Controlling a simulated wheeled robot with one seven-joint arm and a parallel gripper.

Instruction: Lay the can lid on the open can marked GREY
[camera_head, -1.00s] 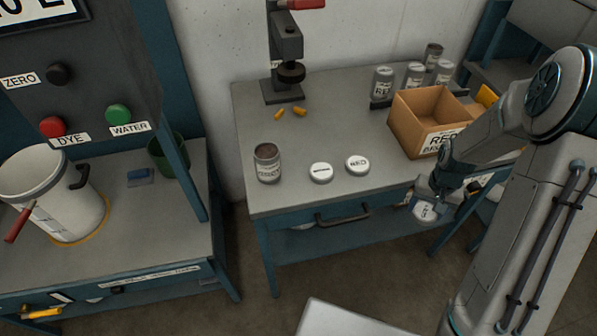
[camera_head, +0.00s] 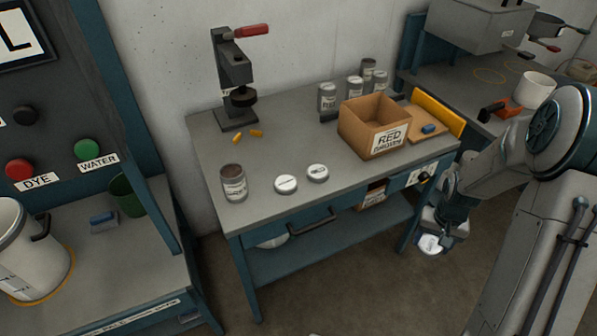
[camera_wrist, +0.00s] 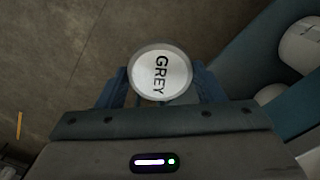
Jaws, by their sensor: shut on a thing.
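My gripper (camera_head: 440,226) is shut on a round white-topped can lid (camera_head: 430,244), held over the floor beyond the bench's front right corner. In the wrist view, the lid (camera_wrist: 160,75) sits between the two blue fingers and reads GREY. An open can (camera_head: 234,183) with a brownish inside stands upright at the bench's front left; its label is too small to read surely. Two more white lids, one left (camera_head: 286,184) and one right (camera_head: 318,173), lie flat on the bench to the right of that can. My gripper is well away from the can.
The bench (camera_head: 270,150) carries a press (camera_head: 235,85), orange plugs (camera_head: 256,133), several cans (camera_head: 327,98) at the back and a cardboard box (camera_head: 375,125) marked RED. A dye station (camera_head: 90,200) stands left; another counter (camera_head: 480,80) stands behind right.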

